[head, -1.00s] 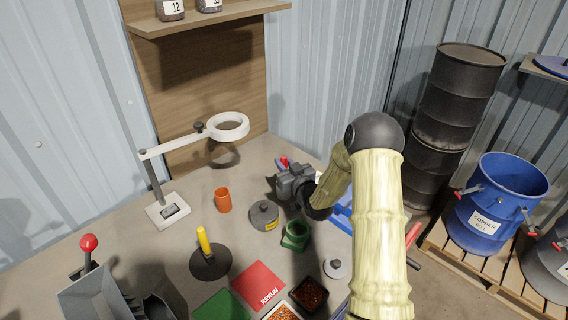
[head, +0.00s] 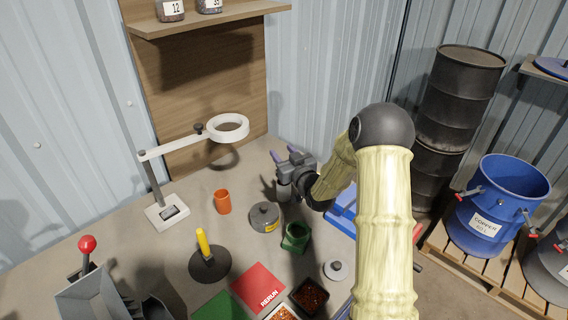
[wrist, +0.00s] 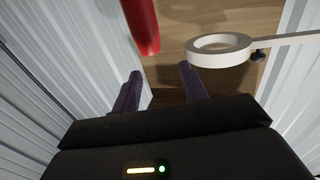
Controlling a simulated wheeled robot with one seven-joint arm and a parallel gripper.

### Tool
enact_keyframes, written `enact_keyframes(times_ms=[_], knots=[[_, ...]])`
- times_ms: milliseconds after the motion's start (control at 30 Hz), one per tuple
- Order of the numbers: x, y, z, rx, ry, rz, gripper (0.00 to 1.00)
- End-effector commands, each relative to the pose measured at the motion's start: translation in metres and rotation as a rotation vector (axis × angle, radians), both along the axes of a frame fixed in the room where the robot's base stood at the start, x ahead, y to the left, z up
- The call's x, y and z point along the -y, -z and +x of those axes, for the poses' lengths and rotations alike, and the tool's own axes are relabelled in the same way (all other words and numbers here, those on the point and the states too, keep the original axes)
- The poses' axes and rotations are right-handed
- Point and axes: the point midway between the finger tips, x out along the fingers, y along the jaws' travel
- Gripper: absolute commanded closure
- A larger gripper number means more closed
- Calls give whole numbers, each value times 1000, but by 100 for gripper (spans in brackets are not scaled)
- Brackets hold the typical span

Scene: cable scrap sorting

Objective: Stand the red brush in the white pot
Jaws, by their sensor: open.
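My gripper (head: 283,156) is open and empty in the head view, its two dark purple fingers raised and spread. They also show in the wrist view (wrist: 160,88), with nothing between them. A red round handle, the red brush (wrist: 145,25), enters from the top of the wrist view, its rounded end apart from the fingers.
A ring lamp (head: 229,127) reaches over the bench on the left. An orange cup (head: 222,202), a grey lidded tin (head: 265,217) and a green pot (head: 296,237) stand nearby. A yellow-handled tool (head: 204,243) stands further left. A blue tray (head: 342,216) lies right.

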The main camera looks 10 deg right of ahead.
Motion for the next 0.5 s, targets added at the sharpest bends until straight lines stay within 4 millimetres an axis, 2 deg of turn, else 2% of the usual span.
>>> enact_keyframes(times_ms=[100, 300, 500], knots=[[0, -22, 0, 6, 0, -2, 56], [0, -50, 0, 3, 0, 0, 56], [0, -58, 0, 0, 0, 1, 56]])
